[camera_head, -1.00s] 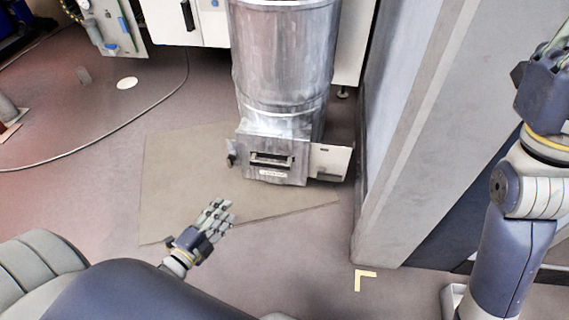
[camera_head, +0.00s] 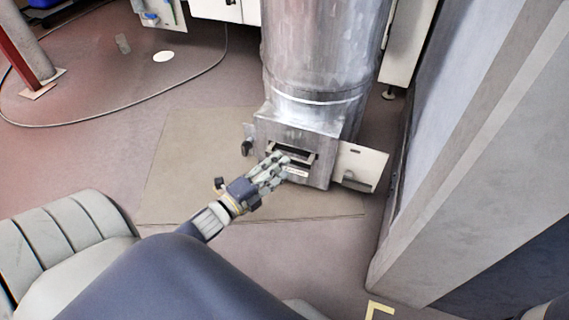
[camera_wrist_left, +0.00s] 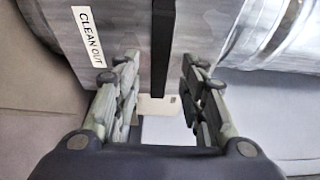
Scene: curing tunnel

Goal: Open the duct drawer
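The duct (camera_head: 318,60) is a shiny metal cylinder with a box-shaped foot. A label (camera_wrist_left: 88,38) reading CLEAN OUT shows in the left wrist view. My left gripper (camera_head: 283,166) reaches the drawer front from the lower left, its fingertips overlapping the handle and part of the label. In the left wrist view its fingers (camera_wrist_left: 160,72) are apart, on either side of a dark strip. I cannot tell whether they touch the handle. My right gripper is out of view.
A pale plate (camera_head: 362,167) sticks out right of the duct foot, and a dark knob (camera_head: 247,146) sits at its left. A tan mat (camera_head: 185,170) lies beneath. A grey wall (camera_head: 480,150) stands at right. Floor before the foot is clear.

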